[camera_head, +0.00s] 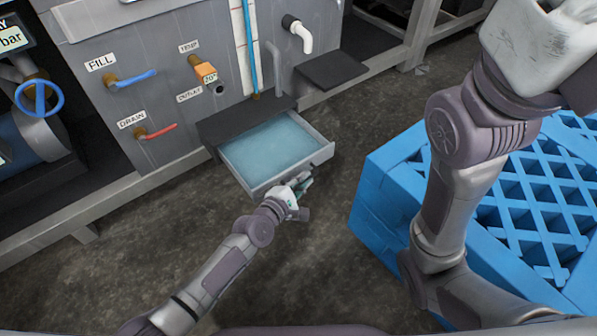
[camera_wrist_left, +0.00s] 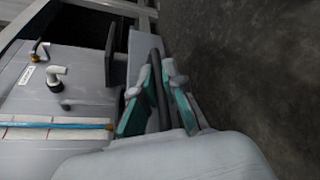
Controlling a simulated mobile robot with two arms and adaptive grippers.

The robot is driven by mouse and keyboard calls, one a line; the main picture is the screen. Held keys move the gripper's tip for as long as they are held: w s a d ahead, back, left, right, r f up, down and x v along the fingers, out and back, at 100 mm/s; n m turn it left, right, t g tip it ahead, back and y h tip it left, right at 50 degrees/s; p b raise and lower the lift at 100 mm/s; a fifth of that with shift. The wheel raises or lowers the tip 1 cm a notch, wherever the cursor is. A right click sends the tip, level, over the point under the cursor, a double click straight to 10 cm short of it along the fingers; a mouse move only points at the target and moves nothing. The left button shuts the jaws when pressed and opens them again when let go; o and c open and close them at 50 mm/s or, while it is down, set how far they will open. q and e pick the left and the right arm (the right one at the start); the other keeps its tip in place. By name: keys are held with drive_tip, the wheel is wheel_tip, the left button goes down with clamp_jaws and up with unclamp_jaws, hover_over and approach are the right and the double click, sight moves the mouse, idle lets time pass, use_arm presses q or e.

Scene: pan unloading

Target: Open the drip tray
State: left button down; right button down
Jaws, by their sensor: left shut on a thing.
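The drip tray (camera_head: 270,150) is a grey drawer with a pale blue inside, low on the front of the grey machine. It stands pulled out from under a dark ledge. My left gripper (camera_head: 301,182) is at the tray's front edge, near its right corner. In the left wrist view my left gripper (camera_wrist_left: 158,95) has its teal-padded fingers on either side of a dark bar, the tray's handle (camera_wrist_left: 158,88), and is shut on it. The handle is mostly hidden by the fingers in the head view. My right arm reaches up at the right, and its fingers are out of the picture.
Blue pallets (camera_head: 385,185) are stacked at the right. The machine panel has a blue FILL lever (camera_head: 135,78), a red DRAIN lever (camera_head: 158,131) and a white spout (camera_head: 300,35). A dark shelf (camera_head: 332,69) juts out right of the tray. Bare floor lies before the tray.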

use_arm(q)
drive_tip(key=c, duration=1.5)
unclamp_jaws()
drive_tip(key=shift+a, duration=0.1)
drive_tip(key=v, duration=0.4)
drive_tip(key=f+v, duration=0.1)
drive_tip(key=v, duration=0.3)
drive_tip(key=f+v, duration=0.1)
drive_tip(key=v, duration=0.3)
drive_tip(key=shift+s+a+f, duration=0.1)
drive_tip(key=shift+s+a, duration=0.25)
drive_tip(key=shift+s, duration=0.2)
